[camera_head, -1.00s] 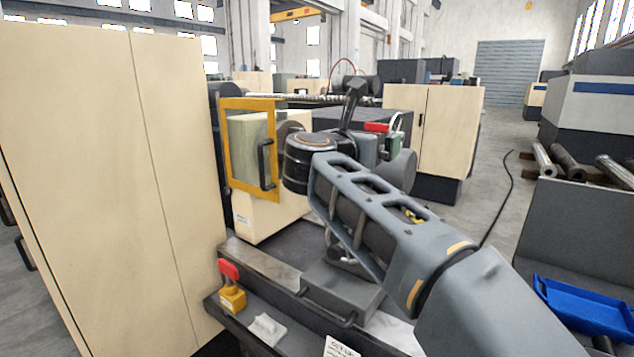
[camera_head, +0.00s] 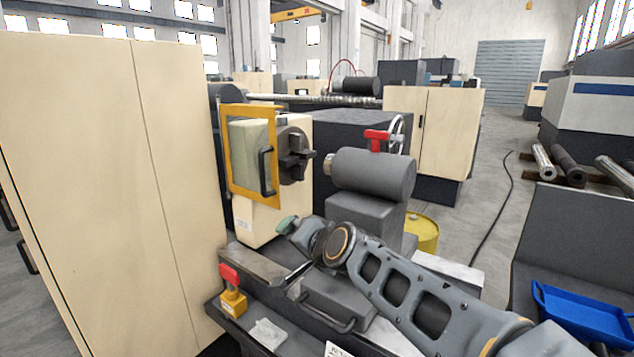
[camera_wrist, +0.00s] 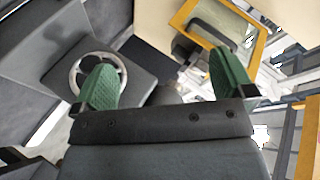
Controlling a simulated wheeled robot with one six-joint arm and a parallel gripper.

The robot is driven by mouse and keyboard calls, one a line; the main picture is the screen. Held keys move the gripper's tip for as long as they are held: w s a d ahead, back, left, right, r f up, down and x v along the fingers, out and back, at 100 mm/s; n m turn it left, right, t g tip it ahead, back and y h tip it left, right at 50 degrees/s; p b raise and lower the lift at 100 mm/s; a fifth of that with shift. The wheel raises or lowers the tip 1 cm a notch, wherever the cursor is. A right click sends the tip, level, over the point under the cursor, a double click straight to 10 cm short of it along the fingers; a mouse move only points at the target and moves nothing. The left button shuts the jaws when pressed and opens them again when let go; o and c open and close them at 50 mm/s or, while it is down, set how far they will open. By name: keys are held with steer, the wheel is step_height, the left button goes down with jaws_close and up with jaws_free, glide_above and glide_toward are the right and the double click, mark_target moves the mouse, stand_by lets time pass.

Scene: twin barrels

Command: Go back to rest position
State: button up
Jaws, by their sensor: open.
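My gripper (camera_wrist: 167,82) shows in the wrist view as two green pads spread wide apart, with nothing between them. In the head view my arm reaches in from the lower right, and a green fingertip (camera_head: 288,224) shows at its far end, in front of the machine's chuck and low over its bed. The chuck (camera_head: 293,155) is bare. The grey tailstock (camera_head: 372,175) with a red lever (camera_head: 376,139) stands to its right, behind my arm. The yellow-framed door (camera_head: 233,150) is at the chuck's left. Part of the machine bed is hidden by my arm.
A tall cream cabinet (camera_head: 90,190) fills the left side. A red-topped yellow switch box (camera_head: 232,295) stands on the machine's front ledge. A blue tray (camera_head: 585,310) lies at lower right. A yellow barrel (camera_head: 423,235) stands behind my arm. The aisle floor (camera_head: 490,190) is open.

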steer(key=s+d+f+n+g+h+p, duration=0.2)
steer(key=s+d+f, duration=0.3)
steer(key=s+d, duration=0.4)
steer(key=s+d+f+n+g+h+p, duration=0.3)
steer(key=s+d+f+g+h, duration=0.1)
steer(key=s+d, duration=0.5)
step_height(320, 180, down, 2)
steer(key=shift+d+f+g+h, duration=0.2)
steer(key=shift+d+g+h, duration=0.1)
steer(key=shift+d+g, duration=0.3)
steer(key=shift+s+a, duration=0.1)
